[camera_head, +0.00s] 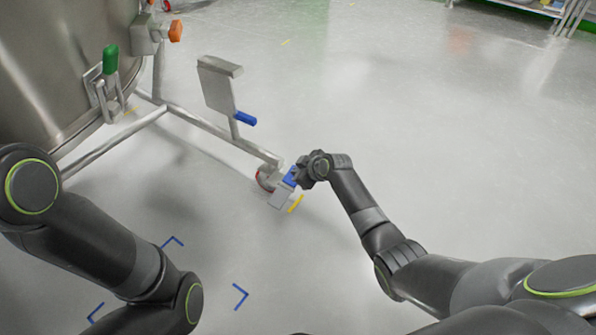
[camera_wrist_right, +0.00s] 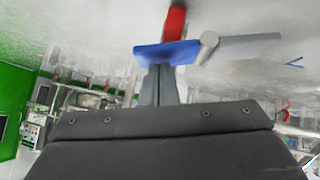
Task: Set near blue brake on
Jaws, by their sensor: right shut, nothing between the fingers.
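The near blue brake pedal (camera_head: 290,177) sits at the caster on the near end of the steel vessel's frame leg. A red wheel (camera_head: 264,178) shows beside it. My right gripper (camera_head: 299,176) is shut and empty, with its tip right at the blue pedal. In the right wrist view the blue pedal (camera_wrist_right: 167,53) lies across the tip of the shut fingers (camera_wrist_right: 159,82), and a red part (camera_wrist_right: 174,22) shows behind it. Whether the fingers touch the pedal I cannot tell. My left arm comes in at lower left; its gripper is out of view.
The steel vessel (camera_head: 50,60) with a green-handled clamp (camera_head: 110,60) stands at left. A blue handle (camera_head: 245,118) sits on a post below a grey panel (camera_head: 218,88). Blue corner marks (camera_head: 240,296) lie on the floor. The floor at right is clear.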

